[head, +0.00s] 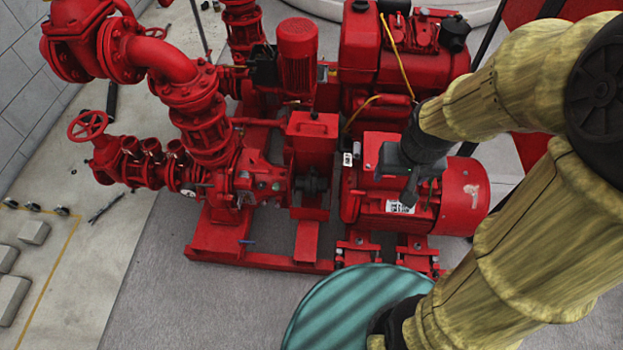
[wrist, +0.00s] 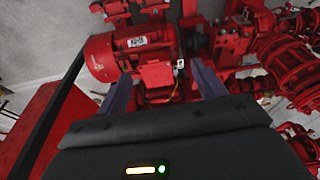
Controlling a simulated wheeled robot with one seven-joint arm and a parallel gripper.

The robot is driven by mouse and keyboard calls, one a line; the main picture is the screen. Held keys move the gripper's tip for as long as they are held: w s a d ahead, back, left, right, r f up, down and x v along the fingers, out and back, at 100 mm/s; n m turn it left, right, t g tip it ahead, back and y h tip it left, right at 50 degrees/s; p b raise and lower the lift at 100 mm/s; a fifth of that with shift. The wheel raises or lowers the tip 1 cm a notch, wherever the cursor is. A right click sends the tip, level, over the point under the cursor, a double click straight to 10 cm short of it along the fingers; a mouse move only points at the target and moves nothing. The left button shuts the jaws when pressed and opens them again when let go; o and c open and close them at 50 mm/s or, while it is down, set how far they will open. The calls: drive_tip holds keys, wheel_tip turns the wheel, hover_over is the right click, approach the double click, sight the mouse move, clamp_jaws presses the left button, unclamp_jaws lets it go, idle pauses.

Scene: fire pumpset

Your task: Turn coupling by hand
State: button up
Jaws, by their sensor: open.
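The coupling (head: 311,184) is a small dark shaft piece low between the red pump (head: 250,185) and the red electric motor (head: 420,200). A red upright housing (head: 312,140) stands just behind it. My gripper (head: 396,160) hangs over the motor, to the right of the coupling and apart from it. In the wrist view my gripper (wrist: 161,72) has its two fingers spread wide with nothing held. A red box on the motor shows between and beyond the fingers.
A red engine (head: 400,50) with yellow cables stands behind the motor. Red pipes and a handwheel valve (head: 88,126) are on the left. A round teal surface (head: 345,300) is in front. Grey floor (head: 180,290) is clear at front left.

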sight(312, 178)
drive_tip(key=w+a+f+b, duration=0.7)
drive_tip(key=w+f+b, duration=0.3)
drive_tip(key=f+b, duration=0.3)
drive_tip(key=w+a+f+t+b, duration=0.1)
drive_tip(key=w+a+f+b, duration=0.5)
drive_tip(key=w+f+b, duration=0.5)
drive_tip(key=w+a+f+b, duration=0.7)
drive_tip(key=w+f+b, duration=0.3)
drive_tip(key=f+b, duration=0.7)
wheel_tip(312, 178, down, 3)
drive_tip(key=shift+w+a+f+t, duration=0.1)
drive_tip(key=shift+w+a+t, duration=0.1)
drive_tip(key=shift+a+t, duration=0.15)
drive_tip(key=shift+b, duration=0.3)
drive_tip(key=b+x, duration=0.7)
drive_tip(key=x, duration=1)
drive_tip(key=shift+d+f, duration=0.15)
drive_tip(key=c, duration=1)
